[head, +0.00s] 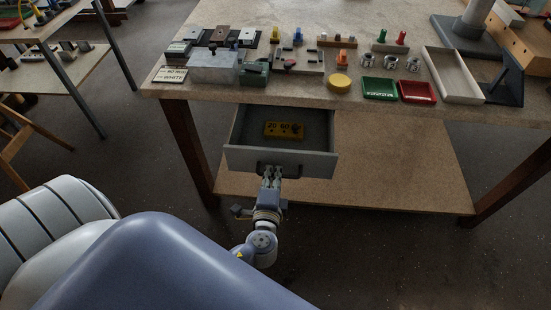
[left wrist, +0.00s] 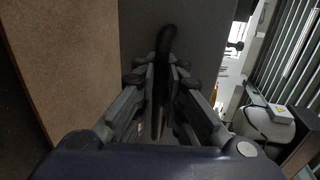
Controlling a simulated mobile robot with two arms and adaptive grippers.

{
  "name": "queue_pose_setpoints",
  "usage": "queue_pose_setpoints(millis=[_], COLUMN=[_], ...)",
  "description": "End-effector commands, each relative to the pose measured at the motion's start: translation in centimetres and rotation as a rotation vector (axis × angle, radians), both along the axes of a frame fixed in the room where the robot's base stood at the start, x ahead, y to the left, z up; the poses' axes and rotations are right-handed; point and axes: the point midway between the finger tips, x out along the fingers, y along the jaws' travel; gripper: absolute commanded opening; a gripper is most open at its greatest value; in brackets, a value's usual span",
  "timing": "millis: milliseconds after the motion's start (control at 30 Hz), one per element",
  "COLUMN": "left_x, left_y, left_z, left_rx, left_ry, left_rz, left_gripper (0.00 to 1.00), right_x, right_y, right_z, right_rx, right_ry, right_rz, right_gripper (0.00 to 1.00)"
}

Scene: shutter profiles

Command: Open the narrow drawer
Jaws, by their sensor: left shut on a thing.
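The narrow drawer (head: 281,159) is a grey drawer under the tabletop, and it stands pulled out, its inside showing from above. A yellow block with "20-60" marked on it (head: 284,130) lies in the drawer. My left gripper (head: 271,173) is at the drawer's front, shut on the dark drawer handle (head: 290,170). In the left wrist view the dark handle (left wrist: 165,42) runs between the two fingers, with the grey drawer front behind it. My right gripper is not in view.
The worktable (head: 200,93) carries several blocks, a green tray (head: 379,88), a red tray (head: 417,92) and a yellow disc (head: 339,83). A wooden lower shelf (head: 390,170) and dark table legs (head: 188,145) stand around the drawer. Floor to the right is clear.

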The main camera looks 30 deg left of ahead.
Motion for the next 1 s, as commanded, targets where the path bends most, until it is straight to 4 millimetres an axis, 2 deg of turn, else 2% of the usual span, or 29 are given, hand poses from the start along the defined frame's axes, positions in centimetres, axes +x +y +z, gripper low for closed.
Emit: queue_pose_setpoints(millis=[100, 200, 333, 533, 933, 967, 1000], left_x=[-2.4, -3.9, -5.2, -6.2, -6.2, -6.2, -6.2], left_y=[-1.1, -1.8, -2.5, -3.0, -3.1, -3.1, -3.1], left_z=[-0.4, -0.3, -0.2, -0.1, 0.0, 0.0, 0.0], left_rx=[-0.004, -0.003, -0.002, 0.000, 0.000, 0.000, 0.000], left_ry=[0.004, 0.003, 0.002, 0.001, -0.001, -0.001, -0.001], left_rz=[0.000, 0.000, 0.001, 0.000, 0.000, 0.000, 0.000], left_gripper=[0.00, 0.00, 0.00, 0.00, 0.00, 0.14, 0.23], right_x=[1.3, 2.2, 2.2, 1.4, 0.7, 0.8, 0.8], right_y=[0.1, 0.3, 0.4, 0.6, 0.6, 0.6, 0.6], right_z=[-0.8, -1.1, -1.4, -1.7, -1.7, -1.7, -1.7], right_rx=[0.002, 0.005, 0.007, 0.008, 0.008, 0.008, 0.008], right_ry=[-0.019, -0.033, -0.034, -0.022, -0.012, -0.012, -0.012], right_rz=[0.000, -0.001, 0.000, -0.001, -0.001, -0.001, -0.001], right_gripper=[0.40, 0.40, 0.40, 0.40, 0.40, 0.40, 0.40])
